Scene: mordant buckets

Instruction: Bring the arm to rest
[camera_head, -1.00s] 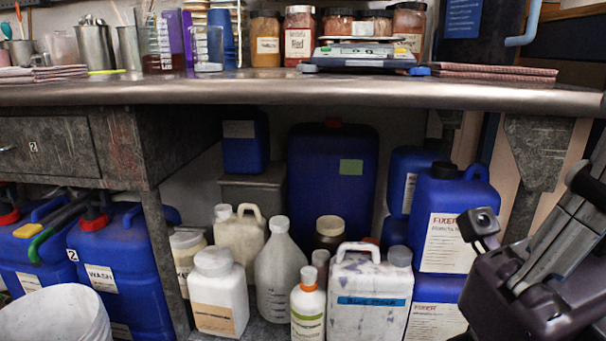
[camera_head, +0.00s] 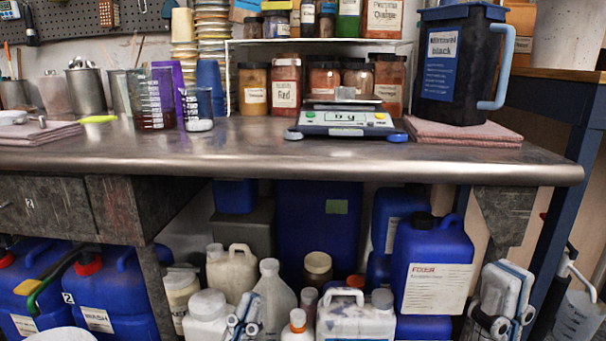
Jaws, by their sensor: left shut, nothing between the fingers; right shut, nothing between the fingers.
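My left gripper (camera_head: 243,319) shows at the bottom of the head view, left of centre. It is shut and empty, in front of the white bottles under the bench. My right gripper (camera_head: 502,303) shows at the lower right, below the bench edge and beside the blue fixer canister (camera_head: 433,265). It is shut with nothing in its fingers. Most of both arms lies out of the picture.
A steel bench (camera_head: 290,158) spans the view. Blue canisters (camera_head: 108,290) and white bottles (camera_head: 272,290) crowd the space below.

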